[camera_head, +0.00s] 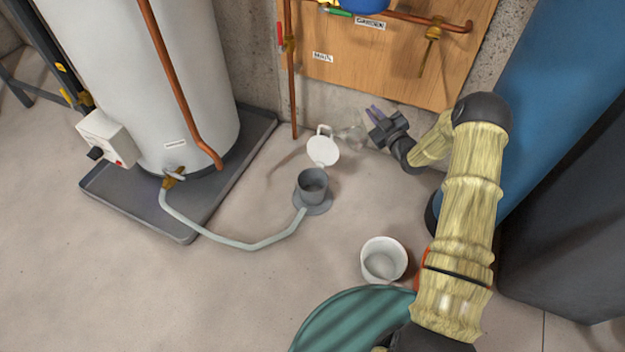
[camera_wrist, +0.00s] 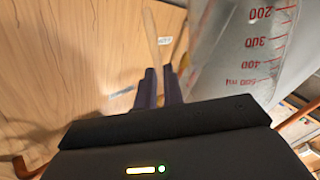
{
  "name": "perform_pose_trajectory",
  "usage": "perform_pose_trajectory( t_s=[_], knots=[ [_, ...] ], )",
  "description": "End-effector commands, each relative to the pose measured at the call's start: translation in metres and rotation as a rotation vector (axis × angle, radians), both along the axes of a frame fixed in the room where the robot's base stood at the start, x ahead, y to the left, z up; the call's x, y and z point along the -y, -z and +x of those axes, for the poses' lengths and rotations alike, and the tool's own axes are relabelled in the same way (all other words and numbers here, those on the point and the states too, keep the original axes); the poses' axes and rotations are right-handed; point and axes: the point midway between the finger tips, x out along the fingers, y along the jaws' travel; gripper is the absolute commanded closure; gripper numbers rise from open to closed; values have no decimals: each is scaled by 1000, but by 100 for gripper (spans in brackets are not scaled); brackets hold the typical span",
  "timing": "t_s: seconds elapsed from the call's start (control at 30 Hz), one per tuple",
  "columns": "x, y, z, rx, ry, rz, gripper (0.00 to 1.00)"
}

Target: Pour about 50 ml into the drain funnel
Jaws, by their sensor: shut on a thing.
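The drain funnel (camera_head: 312,180) is a dark grey upright cup on a round base on the floor, with a pale hose at its base. My gripper (camera_head: 374,111) is right of and beyond it in the head view, shut on the jug. The clear measuring jug (camera_head: 350,137) lies between gripper and funnel, faint in this view. In the wrist view the jug (camera_wrist: 245,45) has red marks from 200 to 500 ml and shows right of my fingers (camera_wrist: 160,85). A white round piece (camera_head: 322,150) shows just above the funnel; its link to the jug is unclear. The liquid level cannot be told.
A white water heater (camera_head: 145,80) stands on a grey tray (camera_head: 115,205) at left. A wooden panel (camera_head: 400,65) with copper pipes is behind.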

Motion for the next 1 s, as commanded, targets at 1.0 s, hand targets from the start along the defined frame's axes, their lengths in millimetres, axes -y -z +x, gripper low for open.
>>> perform_pose_trajectory(
  t_s=[1.0],
  knots=[
    [19,27,13,-110,2,181,100]
  ],
)
